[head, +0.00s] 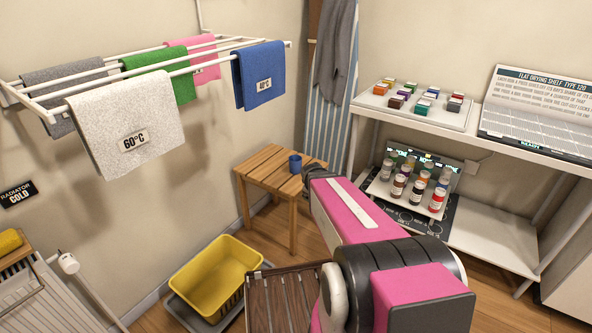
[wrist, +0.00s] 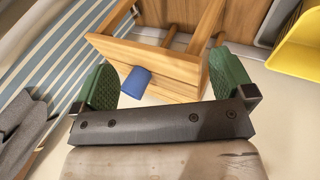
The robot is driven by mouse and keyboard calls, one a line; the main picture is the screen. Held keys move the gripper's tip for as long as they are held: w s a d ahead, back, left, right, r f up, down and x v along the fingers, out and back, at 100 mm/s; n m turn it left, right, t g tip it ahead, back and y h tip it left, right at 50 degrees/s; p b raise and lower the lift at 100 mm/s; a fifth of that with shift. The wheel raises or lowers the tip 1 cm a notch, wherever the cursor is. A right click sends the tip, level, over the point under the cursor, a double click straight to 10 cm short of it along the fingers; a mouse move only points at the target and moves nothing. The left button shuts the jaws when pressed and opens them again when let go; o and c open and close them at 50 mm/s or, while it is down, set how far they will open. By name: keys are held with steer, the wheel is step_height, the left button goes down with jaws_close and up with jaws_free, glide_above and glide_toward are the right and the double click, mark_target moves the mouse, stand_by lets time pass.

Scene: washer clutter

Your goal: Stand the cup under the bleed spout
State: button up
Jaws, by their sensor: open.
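A small blue cup (head: 295,163) stands upright on a slatted wooden stool (head: 264,168), near its right edge. In the wrist view, the cup (wrist: 136,82) shows beyond my gripper (wrist: 162,74), between the two green fingers and nearer the left one. The fingers are wide apart and empty, and do not appear to touch the cup. In the head view my pink arm reaches towards the stool and hides the fingers. A white fitting (head: 68,263) sits at the upper corner of the radiator (head: 62,300), lower left; I cannot make out a spout on it.
A yellow tub (head: 218,271) stands on the floor between radiator and stool. A drying rack with towels (head: 137,132) hangs above, at left. A striped ironing board (head: 333,90) leans behind the stool. A white shelf unit (head: 480,138) with small jars stands at right.

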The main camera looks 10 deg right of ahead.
steer(key=w+d+n+t, duration=0.3)
steer(key=w+n+t, duration=0.3)
steer(key=w+n, duration=0.5)
steer(key=n+t+y, duration=0.5)
steer(key=n+y, duration=0.4)
steer(key=n, duration=1.1)
glide_toward(292, 157)
steer(key=shift+w+a+r+n, duration=0.15)
steer(key=shift+w, duration=0.35)
steer(key=shift+w+a+r+n, duration=0.15)
steer(key=shift+w, duration=0.3)
steer(key=x, duration=0.5)
steer(key=shift+f, duration=0.3)
steer(key=c, duration=1.1)
